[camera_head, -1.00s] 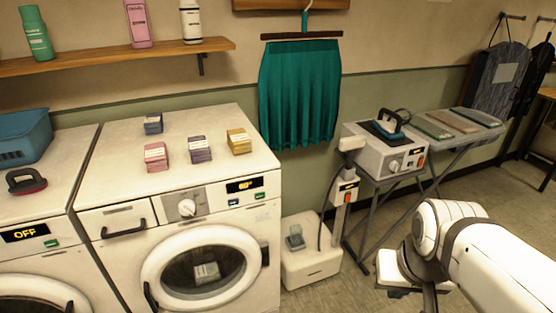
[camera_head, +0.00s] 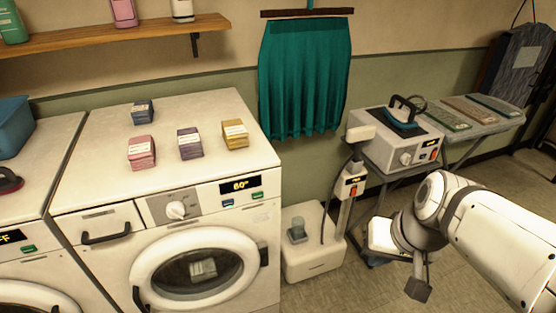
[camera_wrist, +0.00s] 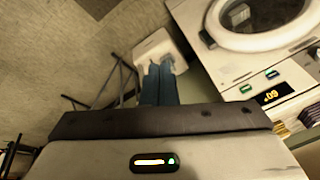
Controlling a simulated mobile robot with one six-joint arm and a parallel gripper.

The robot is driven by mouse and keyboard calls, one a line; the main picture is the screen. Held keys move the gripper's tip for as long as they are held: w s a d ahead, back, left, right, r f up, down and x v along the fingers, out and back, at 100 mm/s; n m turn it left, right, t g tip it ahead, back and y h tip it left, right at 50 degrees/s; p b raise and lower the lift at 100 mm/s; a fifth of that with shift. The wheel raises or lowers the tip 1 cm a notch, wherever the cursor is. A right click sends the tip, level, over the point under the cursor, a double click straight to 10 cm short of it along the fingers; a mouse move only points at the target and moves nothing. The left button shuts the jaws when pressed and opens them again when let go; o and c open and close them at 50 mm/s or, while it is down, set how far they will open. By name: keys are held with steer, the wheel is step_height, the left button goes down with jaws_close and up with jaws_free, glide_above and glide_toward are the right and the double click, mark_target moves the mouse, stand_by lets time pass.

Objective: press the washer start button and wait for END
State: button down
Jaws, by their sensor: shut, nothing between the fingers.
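The white washer (camera_head: 110,185) stands at the left centre in the head view, its round door shut with a pale item behind the glass. Its lit display (camera_head: 240,186) reads 60°. Below the display are a green button (camera_head: 257,195) and a blue button (camera_head: 228,203). In the wrist view the display (camera_wrist: 271,96), green button (camera_wrist: 273,75) and blue button (camera_wrist: 246,88) show at the right. My gripper (camera_wrist: 160,70) is shut and empty, its blue fingers apart from the washer. In the head view my arm is to the right of the washer; the fingertips are not clear there.
A white floor unit (camera_head: 313,262) with a post stands just right of the washer. A steam unit with an iron (camera_head: 400,121) stands behind my arm. Another machine (camera_head: 28,213) adjoins at left.

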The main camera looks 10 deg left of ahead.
mark_target(258, 196)
steer(key=w+a+f+m+t+y+b, duration=0.1)
steer(key=w+a+f+m+y+b, duration=0.1)
steer(key=w+a+f, duration=0.4)
steer(key=w+a+f+m+t+y+b, duration=0.2)
steer(key=w+a+f, duration=0.4)
steer(key=a, duration=1)
steer(key=shift+w+a+f+m+y, duration=0.2)
steer(key=shift+w+m+y, duration=0.4)
steer(key=shift+y, duration=0.3)
steer(key=shift+w, duration=0.15)
steer(key=w+a+p, duration=0.3)
steer(key=w+a, duration=0.1)
steer(key=w, duration=0.3)
steer(key=shift+w+a, duration=0.15)
steer(key=shift+a, duration=0.1)
steer(key=shift+w, duration=0.1)
steer(key=shift+w+a, duration=0.25)
steer(key=shift+w, duration=0.1)
